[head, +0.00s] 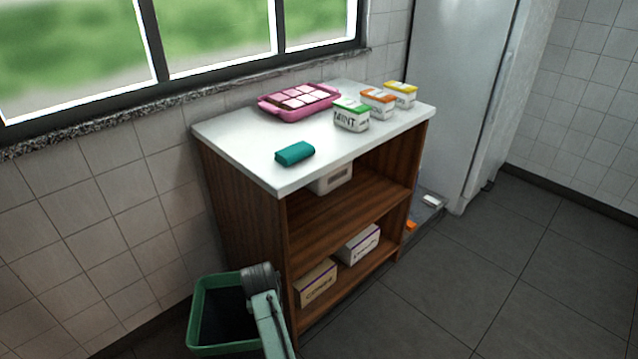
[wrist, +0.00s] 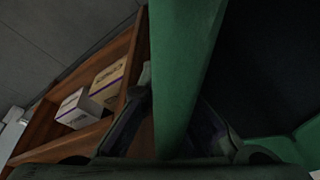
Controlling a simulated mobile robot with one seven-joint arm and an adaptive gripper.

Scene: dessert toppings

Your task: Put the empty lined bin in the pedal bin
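A green open-topped bin (head: 205,312) with a dark inside is at the lower left in the head view, beside the wooden cabinet. Its base is cut off by the picture edge, so I cannot tell whether it stands on the floor. My gripper (head: 260,280) is at the bin's right rim, near the cabinet's front corner. In the wrist view the green bin wall (wrist: 183,75) runs between the two fingers of my gripper (wrist: 175,110), which appear closed on it. The dark inside fills the right side there. No pedal bin is in view.
The wooden cabinet (head: 240,190) stands close to the bin, with boxes (head: 318,282) on its lower shelf. Its white top holds a pink tray (head: 270,110), a teal cloth (head: 295,153) and several cartons (head: 352,116).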

